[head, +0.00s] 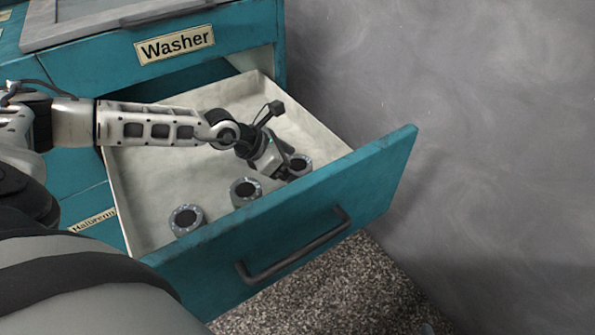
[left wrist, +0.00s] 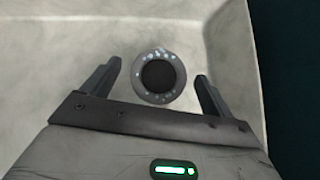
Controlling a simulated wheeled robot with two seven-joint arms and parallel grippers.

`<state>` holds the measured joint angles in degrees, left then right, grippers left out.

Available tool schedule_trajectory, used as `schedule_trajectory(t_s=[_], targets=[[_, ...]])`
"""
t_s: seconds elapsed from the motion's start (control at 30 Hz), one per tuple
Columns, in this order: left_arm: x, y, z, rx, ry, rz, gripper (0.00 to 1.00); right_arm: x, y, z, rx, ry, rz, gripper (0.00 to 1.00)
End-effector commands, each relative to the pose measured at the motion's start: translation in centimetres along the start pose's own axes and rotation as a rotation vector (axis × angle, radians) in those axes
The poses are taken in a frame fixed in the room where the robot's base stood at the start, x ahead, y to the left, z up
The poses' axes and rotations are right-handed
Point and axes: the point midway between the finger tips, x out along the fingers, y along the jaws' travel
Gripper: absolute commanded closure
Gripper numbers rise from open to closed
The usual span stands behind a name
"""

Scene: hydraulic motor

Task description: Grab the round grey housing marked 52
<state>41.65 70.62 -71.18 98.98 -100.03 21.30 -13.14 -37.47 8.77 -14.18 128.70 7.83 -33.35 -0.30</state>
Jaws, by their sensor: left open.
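Three round grey housings with dark centres lie in the open drawer in the head view: one at the left (head: 187,219), one in the middle (head: 245,190) and one at the right (head: 300,163). No number 52 is readable on any of them. My left gripper (head: 288,172) reaches down into the drawer at the right housing. In the left wrist view, a round grey housing (left wrist: 158,77) with a speckled rim lies between the two open fingers of my left gripper (left wrist: 158,85), apart from both. My right gripper is not in view.
The teal drawer (head: 395,165) is pulled out, with a pale tray (head: 130,190) inside and a dark handle (head: 295,250) on its front. A grey wall (head: 480,120) stands at the right.

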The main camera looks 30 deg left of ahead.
Motion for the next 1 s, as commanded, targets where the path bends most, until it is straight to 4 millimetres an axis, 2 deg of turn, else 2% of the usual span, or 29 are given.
schedule_trajectory(t_s=[0.1,0.37,0.47,0.5,0.6,1.0], targets=[[1.28,0.11,-0.04,0.001,0.0,0.002,0.14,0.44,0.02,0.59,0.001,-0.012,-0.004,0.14],[1.46,0.11,-0.05,0.001,0.001,0.003,0.14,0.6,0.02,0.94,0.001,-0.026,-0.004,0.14],[1.45,0.11,-0.05,0.001,0.001,0.002,0.39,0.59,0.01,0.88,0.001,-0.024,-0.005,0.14],[1.45,0.11,-0.05,0.001,0.001,0.003,0.5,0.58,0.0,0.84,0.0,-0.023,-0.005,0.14],[1.44,0.12,-0.05,0.001,0.001,0.003,0.74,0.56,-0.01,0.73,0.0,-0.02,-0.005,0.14],[0.83,0.19,0.68,0.0,-0.004,0.004,0.73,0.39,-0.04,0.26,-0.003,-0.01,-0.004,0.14]])
